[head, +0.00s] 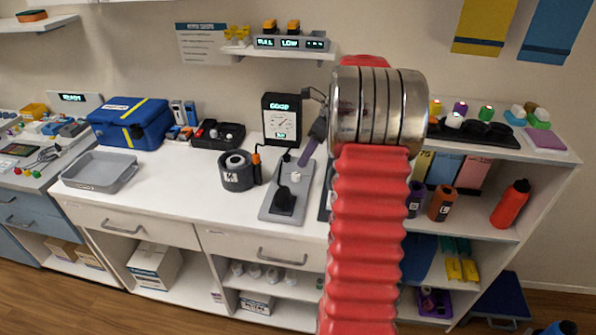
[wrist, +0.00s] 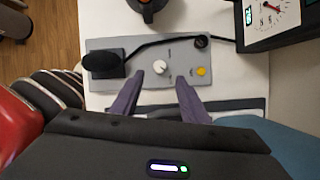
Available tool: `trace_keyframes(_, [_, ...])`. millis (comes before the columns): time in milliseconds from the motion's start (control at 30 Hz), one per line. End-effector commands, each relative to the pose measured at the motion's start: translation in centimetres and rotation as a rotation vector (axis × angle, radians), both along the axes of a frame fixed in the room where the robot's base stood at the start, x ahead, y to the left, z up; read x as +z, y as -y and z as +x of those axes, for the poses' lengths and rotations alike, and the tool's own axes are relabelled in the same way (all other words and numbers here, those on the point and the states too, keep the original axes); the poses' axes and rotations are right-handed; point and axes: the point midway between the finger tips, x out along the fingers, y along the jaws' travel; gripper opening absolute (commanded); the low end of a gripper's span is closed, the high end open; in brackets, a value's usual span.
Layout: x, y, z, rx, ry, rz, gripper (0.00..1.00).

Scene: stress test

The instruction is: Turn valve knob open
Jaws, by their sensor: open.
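The valve knob (wrist: 160,67) is a small white knob on a grey panel (wrist: 105,46) lying on the white counter. In the head view the knob (head: 295,177) shows near the middle of the panel (head: 268,213). My gripper (wrist: 160,84) is open, with its two purple fingers apart. In the wrist view the fingertips lie on either side of the knob and slightly below it. I cannot tell whether they touch it. In the head view my red arm hides part of the counter, and one purple finger (head: 308,150) shows beside the knob.
A black knob or lever (wrist: 103,62) and a yellow button (wrist: 201,71) sit on the panel. A gauge box (head: 282,120) stands behind it, and a dark cylindrical holder (head: 236,178) stands to the left. Free counter lies left of the holder, near a grey tray (head: 100,171).

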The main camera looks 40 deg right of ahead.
Motion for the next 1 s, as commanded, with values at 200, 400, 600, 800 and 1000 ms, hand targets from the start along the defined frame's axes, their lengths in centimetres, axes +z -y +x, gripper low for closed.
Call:
trace_keyframes(200, [-3.3,-0.8,1.1,0.001,-0.002,0.002,0.41])
trace_keyframes(400, [-5.9,-1.4,2.1,0.001,-0.001,0.002,0.41])
trace_keyframes(600, [-7.4,-1.7,2.6,0.001,-0.001,0.000,0.41])
trace_keyframes(800, [-7.6,-1.8,2.7,0.001,0.000,0.000,0.41])
trace_keyframes(1000, [-7.6,-1.8,2.7,0.001,0.000,0.000,0.35])
